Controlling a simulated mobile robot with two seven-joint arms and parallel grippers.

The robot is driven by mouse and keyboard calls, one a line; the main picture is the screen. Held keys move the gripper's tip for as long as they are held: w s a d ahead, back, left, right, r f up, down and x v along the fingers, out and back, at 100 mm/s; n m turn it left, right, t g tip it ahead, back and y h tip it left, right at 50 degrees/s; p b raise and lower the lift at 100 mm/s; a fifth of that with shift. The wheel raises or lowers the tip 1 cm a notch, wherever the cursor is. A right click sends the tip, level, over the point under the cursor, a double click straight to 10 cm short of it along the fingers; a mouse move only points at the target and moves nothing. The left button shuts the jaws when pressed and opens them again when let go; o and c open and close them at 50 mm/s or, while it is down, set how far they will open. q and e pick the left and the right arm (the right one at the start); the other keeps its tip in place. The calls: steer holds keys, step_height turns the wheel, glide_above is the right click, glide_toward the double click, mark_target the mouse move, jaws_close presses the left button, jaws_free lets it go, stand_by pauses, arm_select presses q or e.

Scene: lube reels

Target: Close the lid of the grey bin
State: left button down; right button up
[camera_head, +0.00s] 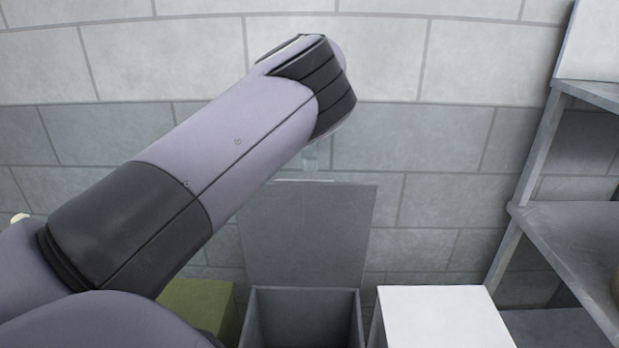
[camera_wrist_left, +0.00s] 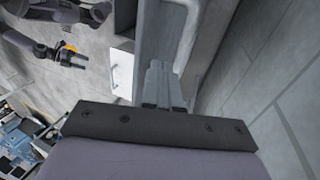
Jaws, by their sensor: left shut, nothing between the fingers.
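The grey bin (camera_head: 303,318) stands at the bottom middle of the head view, its top open. Its grey lid (camera_head: 310,235) stands upright behind the opening, near the wall. My left arm reaches in from the left, above the bin and in front of the lid. My left gripper (camera_head: 311,158) shows only as a small pale part by the lid's top edge; the arm hides the rest. In the left wrist view its fingers (camera_wrist_left: 160,88) are together and empty, close to grey panels; contact cannot be told. My right gripper (camera_wrist_left: 72,56) shows small at upper left.
A white-topped box (camera_head: 443,316) stands right of the bin, and a green one (camera_head: 198,305) stands left of it. A grey shelf unit (camera_head: 580,245) is at the right. A block wall (camera_head: 440,130) closes off the back.

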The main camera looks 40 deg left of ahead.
mark_target(309, 206)
arm_select(q)
steer(key=shift+x, duration=1.75)
